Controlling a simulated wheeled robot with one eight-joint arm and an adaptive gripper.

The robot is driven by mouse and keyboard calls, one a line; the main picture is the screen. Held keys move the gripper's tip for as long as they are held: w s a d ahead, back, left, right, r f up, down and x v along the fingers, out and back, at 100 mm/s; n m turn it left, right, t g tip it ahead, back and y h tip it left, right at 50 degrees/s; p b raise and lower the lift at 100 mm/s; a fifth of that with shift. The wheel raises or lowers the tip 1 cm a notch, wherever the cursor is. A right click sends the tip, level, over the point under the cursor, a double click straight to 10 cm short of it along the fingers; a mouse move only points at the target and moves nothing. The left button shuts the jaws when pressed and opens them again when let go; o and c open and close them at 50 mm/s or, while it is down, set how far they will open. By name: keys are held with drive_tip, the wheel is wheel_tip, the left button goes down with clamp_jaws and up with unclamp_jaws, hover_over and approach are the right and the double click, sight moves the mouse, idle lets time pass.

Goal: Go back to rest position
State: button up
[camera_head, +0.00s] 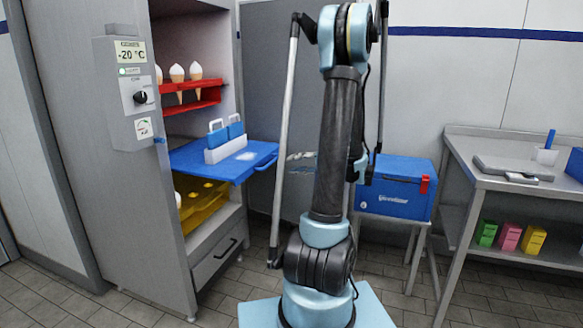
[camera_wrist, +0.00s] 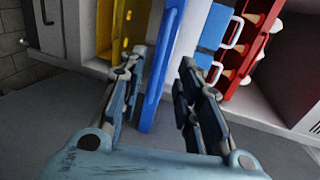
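My gripper (camera_wrist: 161,66) is open in the wrist view, its two dark fingers spread apart. The front edge of the blue pull-out shelf (camera_wrist: 154,108) shows between and beyond the fingers. I see no finger closed on it, but cannot tell how far away it is. In the head view the blue shelf (camera_head: 195,163) is pulled out of the freezer, with a white and blue holder (camera_head: 225,145) on it. My arm stands upright in the middle of the head view, and I cannot make out the gripper there.
The freezer (camera_head: 125,210) stands open at left, with cones in a red rack (camera_head: 190,102) and a yellow tray (camera_head: 203,207). Its open door (camera_head: 268,80) is behind my arm. A blue cool box (camera_head: 396,190) and steel table (camera_head: 480,190) stand at right.

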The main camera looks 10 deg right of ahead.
idle(0.3)
drive_tip(key=s+a+f+n+g+h, duration=0.3)
drive_tip(key=s+a+g+h, duration=0.25)
drive_tip(key=s+a, duration=0.8)
drive_tip(key=s+d+f+n+h, duration=0.2)
drive_tip(key=s+d+f+h, duration=0.1)
drive_tip(key=s, duration=0.6)
drive_tip(key=s+d+f+n+h, duration=0.1)
drive_tip(key=s+d+f+h, duration=0.2)
drive_tip(key=s, duration=0.6)
drive_tip(key=shift+d+f+n+g+h, duration=0.35)
drive_tip(key=shift+d+h, duration=0.2)
drive_tip(key=shift+h, duration=0.2)
drive_tip(key=shift+w+f, duration=0.15)
drive_tip(key=shift+w, duration=0.25)
